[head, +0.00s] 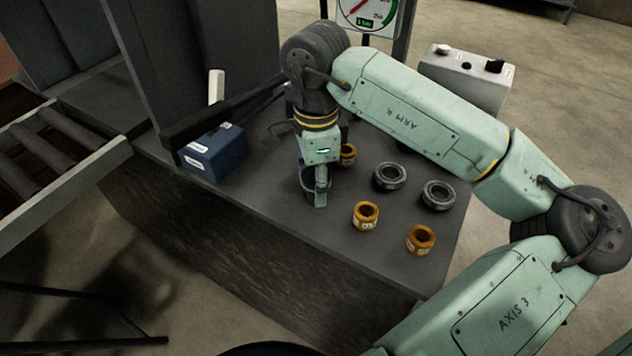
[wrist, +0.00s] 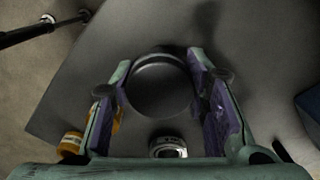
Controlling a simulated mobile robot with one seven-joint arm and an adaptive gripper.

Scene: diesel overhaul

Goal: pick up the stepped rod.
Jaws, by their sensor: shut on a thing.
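My gripper (head: 318,186) points down over the dark bench, with one finger showing in the head view. In the wrist view my gripper (wrist: 158,82) has its two purple-padded fingers on either side of a dark round part (wrist: 160,92) with a ring-like rim, and is shut on it. This dark part (head: 308,187) also shows partly behind the finger in the head view, low at the bench top. I cannot tell whether it is clear of the bench, or whether it is the stepped rod. No other thing is clearly a stepped rod.
On the bench (head: 270,218), orange rings (head: 365,216) and (head: 421,240) and dark bearing-like rings (head: 390,177) and (head: 438,195) stand right of my gripper. Another orange ring (head: 347,154) is close behind it. A blue box (head: 213,152) and a pale upright bar (head: 216,87) are left.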

